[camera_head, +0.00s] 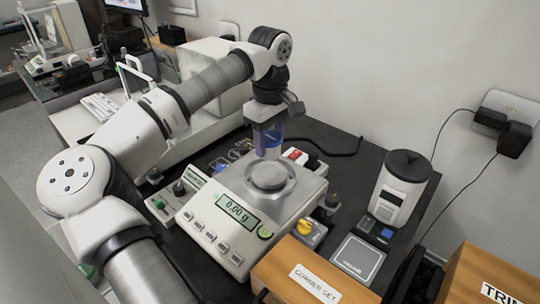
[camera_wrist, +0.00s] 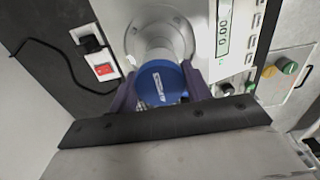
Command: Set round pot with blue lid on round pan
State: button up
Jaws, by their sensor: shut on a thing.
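The round pot with blue lid (camera_wrist: 160,84) is between the two purple fingers of my gripper (camera_wrist: 158,92), which is shut on it. In the head view the fingers of my gripper (camera_head: 268,140) hide most of the pot, and a blue part shows between them. The round pan (camera_head: 268,178) is a grey metal disc on top of the white balance (camera_head: 237,208). The pot is held above the pan's far side, apparently clear of it. In the wrist view the pan (camera_wrist: 181,34) is partly hidden behind the pot. The balance display (camera_head: 238,211) reads 0.00 g.
A white device with a black lid (camera_head: 400,187) stands at the right. Knobbed boxes flank the balance.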

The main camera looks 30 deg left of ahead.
aim_at(270, 136)
jog(key=shift+f+p, duration=0.35)
jog(key=shift+f, duration=2.4)
jog(key=shift+f, duration=0.2)
jog(key=o, duration=1)
jog(key=shift+o, duration=0.2)
jog(key=shift+r, duration=0.1)
notch_tip(270, 136, up, 12)
jog(key=shift+r+b, duration=0.15)
jog(key=shift+b, duration=0.55)
